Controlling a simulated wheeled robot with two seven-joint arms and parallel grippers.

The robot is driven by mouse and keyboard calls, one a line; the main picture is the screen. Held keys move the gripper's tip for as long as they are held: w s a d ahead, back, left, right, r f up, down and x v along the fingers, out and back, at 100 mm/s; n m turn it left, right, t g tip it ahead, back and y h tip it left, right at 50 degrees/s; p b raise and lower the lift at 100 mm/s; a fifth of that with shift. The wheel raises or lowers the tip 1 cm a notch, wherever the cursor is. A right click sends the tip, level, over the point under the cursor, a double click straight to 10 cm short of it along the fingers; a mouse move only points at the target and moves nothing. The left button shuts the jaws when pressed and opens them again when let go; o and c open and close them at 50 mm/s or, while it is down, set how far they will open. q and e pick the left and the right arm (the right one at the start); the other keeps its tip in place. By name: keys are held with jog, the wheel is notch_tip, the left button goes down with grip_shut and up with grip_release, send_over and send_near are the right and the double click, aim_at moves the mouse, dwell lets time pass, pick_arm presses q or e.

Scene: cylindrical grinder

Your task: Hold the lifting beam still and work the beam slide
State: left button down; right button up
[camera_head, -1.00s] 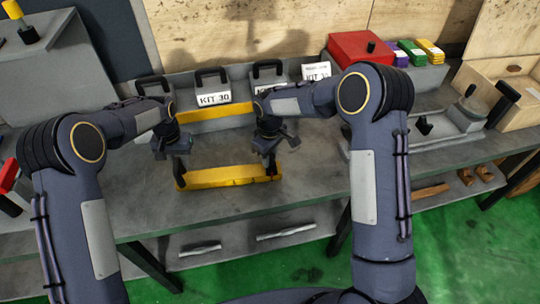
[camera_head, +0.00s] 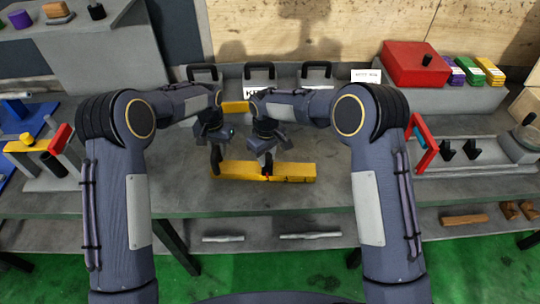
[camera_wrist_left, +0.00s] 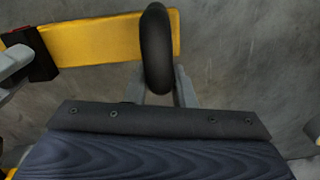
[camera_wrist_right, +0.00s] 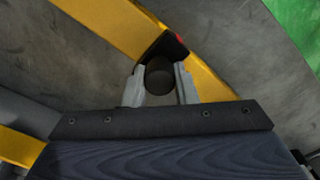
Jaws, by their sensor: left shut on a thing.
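The yellow lifting beam (camera_head: 297,172) lies on the grey bench in the head view; it also shows in the left wrist view (camera_wrist_left: 95,40). My left gripper (camera_head: 215,147) is shut on the upright black handle (camera_wrist_left: 157,48) at the beam's left end. The black beam slide (camera_head: 267,167), with a small red mark, is near the beam's middle. My right gripper (camera_head: 266,150) is at the slide, its fingers on either side of the round black knob (camera_wrist_right: 159,76). Whether they press on the knob cannot be told.
Grey cases with black handles (camera_head: 258,72) stand behind the beam, with another yellow bar (camera_head: 236,107) in front of them. A red box (camera_head: 415,66) is at the back right. A fixture with a red part (camera_head: 421,145) stands right. The bench in front of the beam is clear.

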aim_at(267, 155)
pick_arm(q)
jog(key=shift+d, duration=0.15)
pick_arm(e)
jog(key=o, duration=0.5)
jog(key=shift+a, duration=0.15)
jog(key=shift+c, duration=0.2)
notch_tip(267, 155, up, 12)
pick_arm(q)
jog(key=c, duration=1.1)
grip_release()
jog(key=shift+c, duration=0.2)
notch_tip(267, 155, up, 12)
